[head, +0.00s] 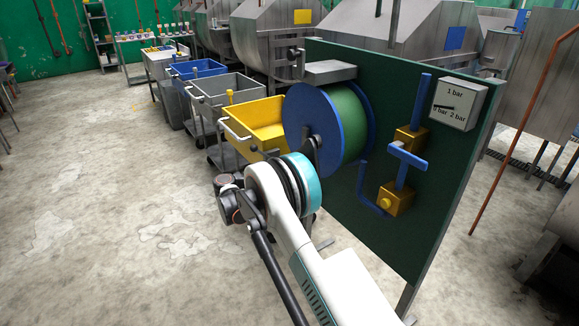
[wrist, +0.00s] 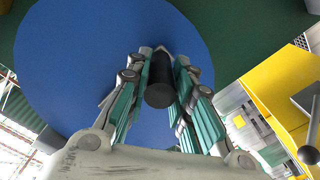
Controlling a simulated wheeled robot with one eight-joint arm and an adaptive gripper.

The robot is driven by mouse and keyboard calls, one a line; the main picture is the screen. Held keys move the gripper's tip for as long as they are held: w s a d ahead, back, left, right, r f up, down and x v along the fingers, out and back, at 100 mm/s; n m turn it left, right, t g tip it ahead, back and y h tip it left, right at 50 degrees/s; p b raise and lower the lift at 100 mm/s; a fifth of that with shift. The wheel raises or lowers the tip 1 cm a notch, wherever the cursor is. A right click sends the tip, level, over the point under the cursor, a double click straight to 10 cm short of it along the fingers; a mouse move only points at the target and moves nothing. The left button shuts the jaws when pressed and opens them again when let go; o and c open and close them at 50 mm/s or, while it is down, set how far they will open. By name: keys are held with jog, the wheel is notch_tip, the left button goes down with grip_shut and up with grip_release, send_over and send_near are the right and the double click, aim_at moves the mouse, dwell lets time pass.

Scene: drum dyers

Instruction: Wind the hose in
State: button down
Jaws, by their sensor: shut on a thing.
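A hose reel with a blue flange (head: 305,108) stands out from the dark green panel (head: 400,235). The green hose (head: 347,118) is wound on its drum. In the wrist view the blue flange (wrist: 75,60) fills much of the picture. The black crank handle (wrist: 160,88) stands between the fingers of my gripper (wrist: 163,72), which is shut on it. In the head view the crank arm (head: 308,142) shows on the flange, while my arm hides the handle and most of my gripper. The hose's free end does not show clearly.
A yellow cart (head: 258,122) stands just behind the reel, with a grey cart (head: 225,92) beyond. The floor at left is clear.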

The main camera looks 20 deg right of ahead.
jog(key=shift+w+a+r, duration=0.1)
jog(key=c, duration=1.4)
grip_release()
jog(key=shift+o, duration=0.2)
jog(key=shift+w, duration=0.15)
jog(key=v, duration=1.2)
